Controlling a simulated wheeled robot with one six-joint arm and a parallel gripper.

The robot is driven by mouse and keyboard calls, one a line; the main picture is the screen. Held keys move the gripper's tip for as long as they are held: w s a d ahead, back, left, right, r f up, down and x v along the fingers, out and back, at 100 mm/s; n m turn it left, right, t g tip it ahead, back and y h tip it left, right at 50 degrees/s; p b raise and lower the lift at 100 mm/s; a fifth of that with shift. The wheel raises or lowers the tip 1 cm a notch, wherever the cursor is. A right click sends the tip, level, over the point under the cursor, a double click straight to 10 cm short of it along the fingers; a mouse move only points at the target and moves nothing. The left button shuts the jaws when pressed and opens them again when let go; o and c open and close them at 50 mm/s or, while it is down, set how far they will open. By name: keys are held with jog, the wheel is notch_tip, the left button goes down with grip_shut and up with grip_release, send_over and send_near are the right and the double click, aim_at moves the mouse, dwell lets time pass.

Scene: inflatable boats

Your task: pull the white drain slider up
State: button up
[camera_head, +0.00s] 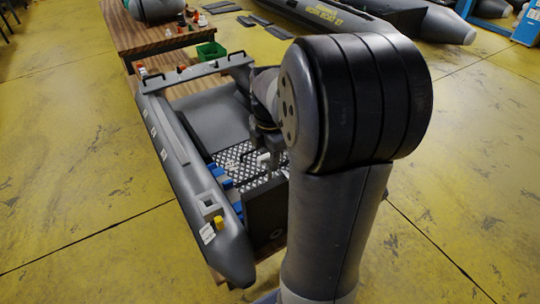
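The grey inflatable boat (172,150) lies across the middle of the view, with its dark transom (262,222) at the near end. My arm covers the boat's right side. My gripper (262,163) points down over the patterned floor, just beyond the transom. It is small and dark here, and I cannot tell whether its fingers are open or shut. A small pale piece shows beside the gripper, but I cannot tell if it is the white drain slider or part of the gripper. No slider is clearly visible elsewhere.
A yellow piece (219,222) and white labels sit on the left tube's near end. Small blue items lie inside the boat. More boats are at the back. The yellow floor at left is clear.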

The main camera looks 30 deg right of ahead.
grip_shut()
jog(key=shift+r, duration=0.15)
jog(key=shift+r+p, duration=0.15)
jog(key=shift+p, duration=0.2)
jog(key=shift+o, duration=1.9)
grip_release()
jog(key=shift+r, duration=0.1)
notch_tip(320, 180, up, 7)
jog(key=p, duration=0.6)
